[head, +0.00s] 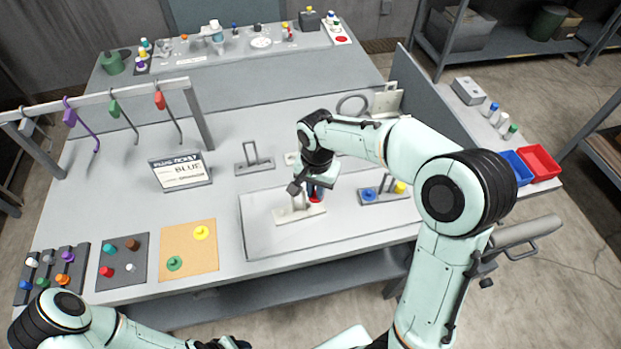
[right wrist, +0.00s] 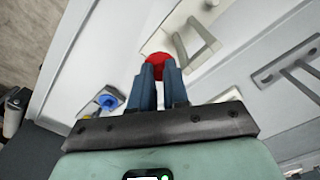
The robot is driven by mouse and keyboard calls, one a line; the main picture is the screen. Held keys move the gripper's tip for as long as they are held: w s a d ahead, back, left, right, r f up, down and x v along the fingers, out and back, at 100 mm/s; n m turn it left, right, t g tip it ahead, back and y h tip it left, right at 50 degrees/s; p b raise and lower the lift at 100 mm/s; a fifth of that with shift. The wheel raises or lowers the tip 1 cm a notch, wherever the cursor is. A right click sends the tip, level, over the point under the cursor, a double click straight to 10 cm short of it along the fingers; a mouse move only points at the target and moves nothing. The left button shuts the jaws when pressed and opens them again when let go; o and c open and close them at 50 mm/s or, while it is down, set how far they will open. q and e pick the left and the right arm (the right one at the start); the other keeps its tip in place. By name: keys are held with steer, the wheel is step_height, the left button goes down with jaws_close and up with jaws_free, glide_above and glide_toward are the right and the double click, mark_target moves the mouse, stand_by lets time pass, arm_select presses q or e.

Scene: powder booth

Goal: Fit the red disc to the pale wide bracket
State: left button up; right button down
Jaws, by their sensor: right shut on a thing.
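The red disc (head: 316,200) is held at the fingertips of my right gripper (head: 316,192), low over the right part of the pale wide bracket (head: 290,217). In the right wrist view the red disc (right wrist: 157,60) shows beyond the two blue fingers of the right gripper (right wrist: 160,75), which are shut on it. The pale bracket (right wrist: 178,18) lies just behind the disc there, with its upright loop beside it. I cannot tell whether disc and bracket touch. My left arm enters at the bottom left of the head view; its gripper is out of sight.
A grey bracket (head: 370,199) with a blue disc (head: 369,193) and a yellow disc (head: 400,187) stands just right. An empty grey bracket (head: 254,169) and a sign (head: 181,172) stand left. A hook rail (head: 100,95) spans the left side.

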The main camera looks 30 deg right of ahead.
mark_target(315, 196)
steer(key=shift+w+f, duration=0.15)
steer(key=shift+f, duration=0.25)
steer(key=shift+f+b, duration=0.55)
steer(key=shift+f, duration=0.4)
steer(key=shift+f+b, duration=0.3)
steer(key=shift+f, duration=0.4)
steer(key=shift+r, duration=0.25)
arm_select(q)
steer(key=shift+s+f, duration=0.9)
steer(key=shift+f, duration=0.15)
steer(key=shift+s+f, duration=0.25)
steer(key=shift+f, duration=0.05)
arm_select(e)
steer(key=shift+f, duration=0.4)
steer(key=c, duration=1)
jaws_free()
steer(key=shift+c, duration=0.2)
